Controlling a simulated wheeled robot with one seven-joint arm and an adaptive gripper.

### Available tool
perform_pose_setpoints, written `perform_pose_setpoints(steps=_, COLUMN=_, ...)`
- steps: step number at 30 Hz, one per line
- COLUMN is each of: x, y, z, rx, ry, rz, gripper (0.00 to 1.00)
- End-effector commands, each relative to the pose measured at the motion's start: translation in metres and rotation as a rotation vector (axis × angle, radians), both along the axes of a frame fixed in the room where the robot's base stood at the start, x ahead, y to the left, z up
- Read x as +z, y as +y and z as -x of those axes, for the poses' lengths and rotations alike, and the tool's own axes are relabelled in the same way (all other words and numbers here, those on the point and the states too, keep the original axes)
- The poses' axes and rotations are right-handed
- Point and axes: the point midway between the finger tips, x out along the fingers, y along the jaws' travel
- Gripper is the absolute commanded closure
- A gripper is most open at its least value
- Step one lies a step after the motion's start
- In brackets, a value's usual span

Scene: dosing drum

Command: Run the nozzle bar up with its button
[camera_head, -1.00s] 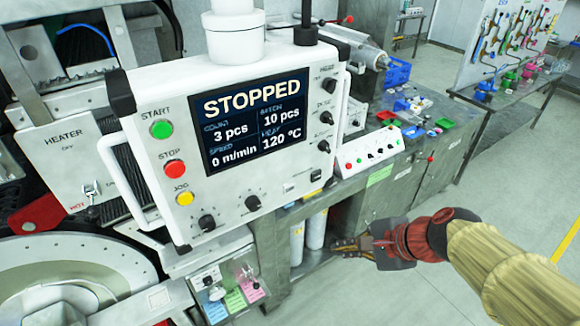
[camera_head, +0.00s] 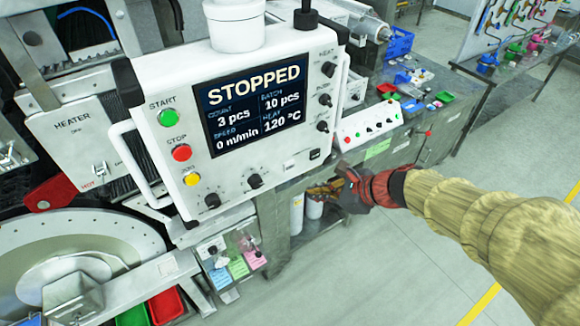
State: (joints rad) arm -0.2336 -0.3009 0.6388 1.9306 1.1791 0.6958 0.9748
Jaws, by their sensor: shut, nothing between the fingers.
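My gripper (camera_head: 318,190) is shut and empty. It is in front of the bench, below and right of the white control panel (camera_head: 160,98), and appears apart from it. The panel has a green START button (camera_head: 167,117), a red STOP button (camera_head: 181,152), a yellow JOG button (camera_head: 192,179) and several black knobs. A small white box (camera_head: 350,139) with a row of small buttons and knobs sits on the bench right of the panel, above my gripper in the picture. Its labels are too small to read. I cannot make out the nozzle bar or tell which button is its own.
The panel's screen (camera_head: 252,108) reads STOPPED. A white handle (camera_head: 133,165) sticks out on the panel's left. A round metal disc (camera_head: 75,260) is at lower left. Coloured trays (camera_head: 409,106) lie on the bench at the back. The grey floor (camera_head: 400,265) is clear.

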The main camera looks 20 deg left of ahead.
Motion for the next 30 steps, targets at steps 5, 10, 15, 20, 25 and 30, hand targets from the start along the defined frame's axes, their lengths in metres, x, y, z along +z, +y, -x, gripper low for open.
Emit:
perform_pose_setpoints(steps=5, x=0.0, y=0.019, z=-0.016, rx=0.003, ry=-0.001, rz=0.001, gripper=1.0)
perform_pose_setpoints(steps=10, x=0.0, y=0.036, z=-0.03, rx=0.003, ry=0.0, rz=0.002, gripper=1.0)
perform_pose_setpoints(steps=15, x=0.0, y=0.048, z=-0.041, rx=0.002, ry=-0.001, rz=0.001, gripper=1.0)
perform_pose_setpoints(steps=20, x=0.0, y=0.054, z=-0.046, rx=0.001, ry=-0.001, rz=0.001, gripper=1.0)
perform_pose_setpoints(steps=25, x=0.0, y=0.055, z=-0.047, rx=0.001, ry=-0.002, rz=0.001, gripper=1.0)
perform_pose_setpoints(steps=30, x=0.0, y=0.055, z=-0.047, rx=0.001, ry=-0.002, rz=0.001, gripper=1.0)
